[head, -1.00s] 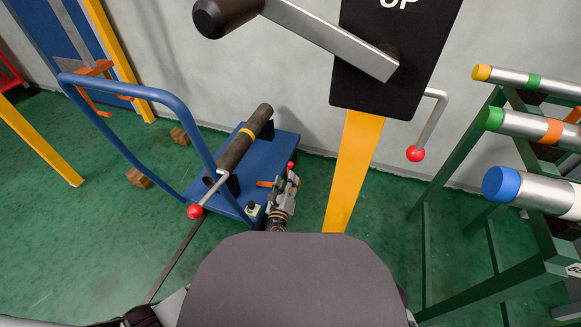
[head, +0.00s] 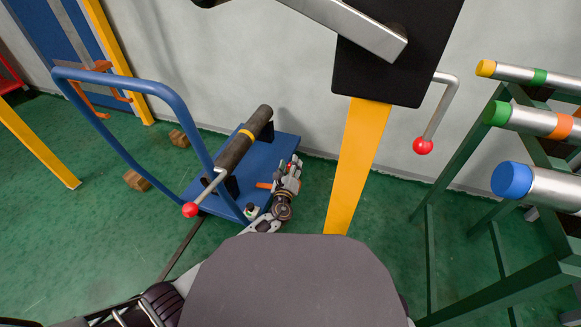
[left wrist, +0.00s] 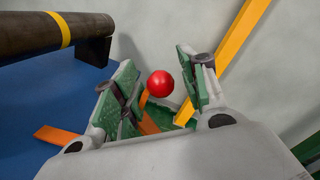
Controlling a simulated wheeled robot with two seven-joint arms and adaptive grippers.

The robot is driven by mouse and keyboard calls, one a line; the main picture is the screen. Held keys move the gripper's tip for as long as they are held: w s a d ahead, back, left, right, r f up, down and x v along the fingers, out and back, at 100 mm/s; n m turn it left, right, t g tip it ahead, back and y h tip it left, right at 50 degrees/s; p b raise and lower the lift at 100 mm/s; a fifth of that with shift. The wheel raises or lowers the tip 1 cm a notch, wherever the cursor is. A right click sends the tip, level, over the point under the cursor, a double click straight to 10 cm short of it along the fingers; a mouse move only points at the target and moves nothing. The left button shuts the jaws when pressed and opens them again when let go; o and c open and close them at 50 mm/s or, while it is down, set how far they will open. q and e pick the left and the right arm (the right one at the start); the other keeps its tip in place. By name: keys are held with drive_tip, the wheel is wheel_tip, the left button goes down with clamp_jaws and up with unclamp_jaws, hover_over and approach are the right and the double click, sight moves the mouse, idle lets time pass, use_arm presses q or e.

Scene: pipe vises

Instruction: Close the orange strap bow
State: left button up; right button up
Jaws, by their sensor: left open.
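The orange strap bow shows only in part: an orange piece (head: 264,185) sits at the right side of the blue cart, and orange parts (left wrist: 148,122) show behind and below a red ball (left wrist: 160,84) in the left wrist view. My left gripper (head: 291,168) is at the cart's right edge, open, with the ball between its green-padded fingers (left wrist: 165,80). I cannot tell whether either finger touches the ball. The fingers hide much of the orange parts. The dark pipe (head: 243,142) with a yellow band lies on supports on the cart. My right gripper is out of view.
The blue cart (head: 285,147) has a tall handle (head: 130,82) and a red-knobbed lever (head: 190,209). A yellow post (head: 356,165) stands just right of my left gripper. A green rack (head: 475,150) with pipes is at the right.

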use_arm(q)
drive_tip(key=shift+d+r, duration=0.1)
clamp_jaws()
idle(0.3)
